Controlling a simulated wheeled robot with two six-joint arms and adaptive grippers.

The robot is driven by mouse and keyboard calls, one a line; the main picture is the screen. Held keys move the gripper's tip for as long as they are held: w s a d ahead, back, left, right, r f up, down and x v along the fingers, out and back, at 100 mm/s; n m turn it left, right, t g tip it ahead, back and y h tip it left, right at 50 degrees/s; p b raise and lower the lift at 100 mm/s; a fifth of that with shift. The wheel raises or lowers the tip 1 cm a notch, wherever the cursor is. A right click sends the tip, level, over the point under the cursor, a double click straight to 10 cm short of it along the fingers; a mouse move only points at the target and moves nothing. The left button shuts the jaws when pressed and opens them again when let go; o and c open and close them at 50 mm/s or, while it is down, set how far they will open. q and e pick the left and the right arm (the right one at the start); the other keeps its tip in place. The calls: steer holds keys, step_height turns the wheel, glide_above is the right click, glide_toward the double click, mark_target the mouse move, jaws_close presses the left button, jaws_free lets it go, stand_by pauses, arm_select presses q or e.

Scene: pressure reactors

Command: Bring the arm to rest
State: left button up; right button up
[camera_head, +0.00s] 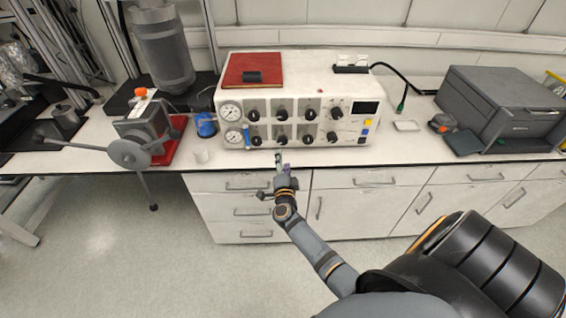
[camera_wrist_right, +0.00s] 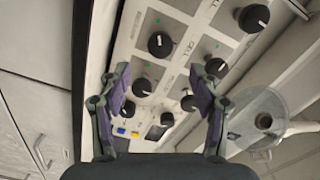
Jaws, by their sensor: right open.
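My right gripper (camera_head: 281,161) is at the end of my right arm, just in front of the bench's front edge, below the control box (camera_head: 300,85). In the right wrist view, my right gripper (camera_wrist_right: 165,85) is open, with its two purple-padded fingers apart and nothing between them. The box's panel, with black knobs (camera_wrist_right: 161,44) and labels, lies beyond the fingers. From these views I cannot tell the exact gap between fingertips and panel; no contact is seen. My left gripper is not in view.
A red plate (camera_head: 253,69) lies on the box. A grey device with a disc (camera_head: 129,154) stands left, near a blue-capped bottle (camera_head: 206,126) and small beaker (camera_head: 202,156). A dark printer-like machine (camera_head: 505,105) stands right.

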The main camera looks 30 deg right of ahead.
stand_by(0.4)
steer(key=s+a+f+n+g+y, duration=0.25)
steer(key=s+f+n, duration=0.3)
steer(key=f, duration=0.45)
steer(key=s+a+f+n+g+y, duration=0.1)
steer(key=s+a+f+n+y, duration=0.25)
steer(key=s+f, duration=0.5)
steer(key=s+a+f+n+g+y, duration=0.2)
steer(key=s+f+n, duration=0.3)
steer(key=f, duration=0.7)
steer(key=s+f+n+g, duration=0.2)
steer(key=s+f+g, duration=0.1)
steer(key=s, duration=0.6)
steer(key=s+f+n+g, duration=0.2)
steer(key=s+f, duration=0.3)
steer(key=s, duration=0.5)
steer(key=s+f+n+g, duration=0.2)
steer(key=s+f+g, duration=0.1)
steer(key=s, duration=0.7)
steer(key=shift+s+f+g, duration=0.2)
steer(key=shift+f+g, duration=0.15)
steer(key=shift+f, duration=0.5)
